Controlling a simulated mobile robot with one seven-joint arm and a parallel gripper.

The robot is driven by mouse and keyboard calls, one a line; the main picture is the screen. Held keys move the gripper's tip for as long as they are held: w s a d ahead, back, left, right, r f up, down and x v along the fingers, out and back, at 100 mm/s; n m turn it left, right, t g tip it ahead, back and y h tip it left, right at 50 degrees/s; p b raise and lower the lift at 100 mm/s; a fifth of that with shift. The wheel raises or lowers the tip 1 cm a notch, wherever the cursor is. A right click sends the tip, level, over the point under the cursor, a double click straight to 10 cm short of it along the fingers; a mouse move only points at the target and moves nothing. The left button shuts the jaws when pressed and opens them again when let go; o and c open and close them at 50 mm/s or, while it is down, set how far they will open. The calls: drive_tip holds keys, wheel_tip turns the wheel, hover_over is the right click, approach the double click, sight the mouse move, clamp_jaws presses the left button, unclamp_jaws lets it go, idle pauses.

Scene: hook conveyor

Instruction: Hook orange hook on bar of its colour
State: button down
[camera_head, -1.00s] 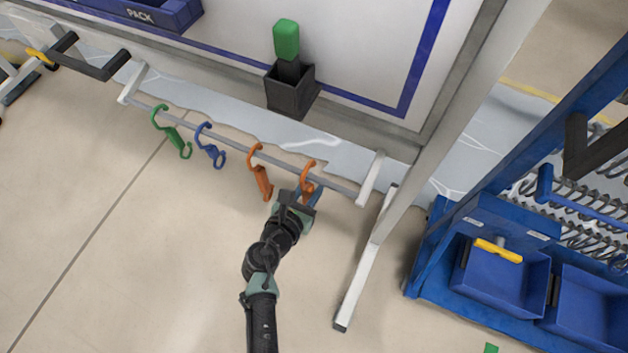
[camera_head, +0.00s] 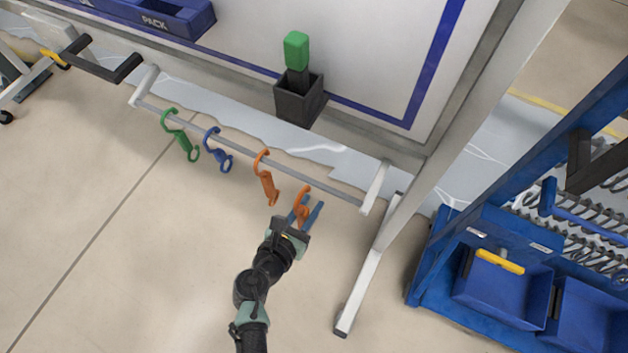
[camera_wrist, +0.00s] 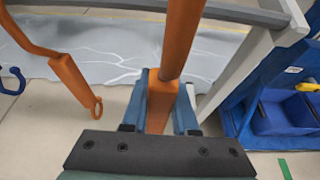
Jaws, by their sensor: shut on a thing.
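My gripper (camera_head: 305,213) is shut on an orange hook (camera_head: 302,192), with its blue fingers on either side of it. In the head view the hook's top shows just in front of the grey bar (camera_head: 335,192) and looks clear of it. In the wrist view the orange shank (camera_wrist: 181,40) rises between the fingers, and its curved top is out of frame. A second orange hook (camera_head: 266,182) hangs on the grey bar to the left; it also shows in the wrist view (camera_wrist: 70,75). No orange bar is in view.
A green hook (camera_head: 181,141) and a blue hook (camera_head: 216,152) hang farther left on the bar. The bar's right bracket (camera_head: 374,187) and a grey stand leg (camera_head: 358,290) are close on the right. Blue bins (camera_head: 505,280) stand beyond. The floor in front is clear.

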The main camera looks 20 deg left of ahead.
sight(301, 225)
drive_tip(key=s, duration=0.8)
drive_tip(key=shift+s+a+p, duration=0.15)
drive_tip(key=shift+s+p, duration=0.2)
idle(1.5)
drive_tip(key=shift+r, duration=0.15)
